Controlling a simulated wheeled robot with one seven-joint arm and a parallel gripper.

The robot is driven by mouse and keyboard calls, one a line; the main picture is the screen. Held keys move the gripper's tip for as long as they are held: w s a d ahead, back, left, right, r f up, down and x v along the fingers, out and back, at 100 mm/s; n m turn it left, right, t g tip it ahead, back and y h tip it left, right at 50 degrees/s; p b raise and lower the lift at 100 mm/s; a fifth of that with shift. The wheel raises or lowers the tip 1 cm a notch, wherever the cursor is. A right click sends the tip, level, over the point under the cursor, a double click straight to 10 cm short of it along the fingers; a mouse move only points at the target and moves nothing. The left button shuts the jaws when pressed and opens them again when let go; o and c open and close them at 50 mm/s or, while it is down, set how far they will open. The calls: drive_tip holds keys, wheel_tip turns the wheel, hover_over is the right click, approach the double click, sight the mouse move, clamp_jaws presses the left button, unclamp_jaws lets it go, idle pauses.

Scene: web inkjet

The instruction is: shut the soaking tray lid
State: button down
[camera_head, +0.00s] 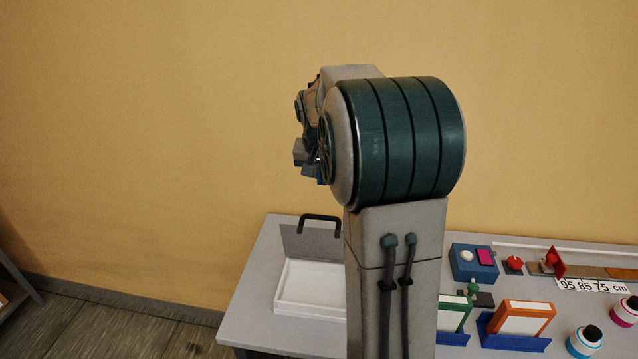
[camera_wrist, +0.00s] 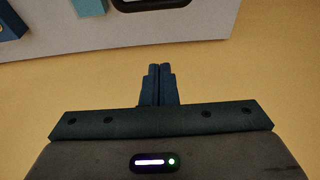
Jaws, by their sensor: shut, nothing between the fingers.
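The soaking tray (camera_head: 312,288) is a shallow white box on the grey table, left of my arm. Its grey lid (camera_head: 308,240) stands raised at the tray's back edge, with a black handle (camera_head: 320,219) on top. The lid is open. My arm hides the right part of tray and lid. My gripper (camera_head: 313,172) is in the air above the tray and lid, apart from both, partly hidden by my arm. In the wrist view my gripper (camera_wrist: 160,68) has its dark blue fingers together, empty, against the yellow wall.
Right of my arm, the table (camera_head: 246,318) holds a blue box (camera_head: 473,264) with knobs, an orange frame (camera_head: 517,317), a red part (camera_head: 556,261) on a rail and several bottles (camera_head: 584,341). The table's left end is clear. The yellow wall (camera_head: 150,120) stands behind.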

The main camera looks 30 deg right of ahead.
sight(320, 236)
wheel_tip(320, 236, down, 8)
drive_tip(key=s+p, duration=0.1)
drive_tip(key=shift+s+a+p, duration=0.15)
drive_tip(key=shift+a+p, duration=0.25)
drive_tip(key=shift+s+a+f+b, duration=0.1)
drive_tip(key=shift+b, duration=0.55)
drive_tip(key=shift+s+a+r+b, duration=0.1)
drive_tip(key=shift+s+r+b, duration=0.1)
drive_tip(key=shift+b, duration=0.15)
drive_tip(key=shift+t+b, duration=0.3)
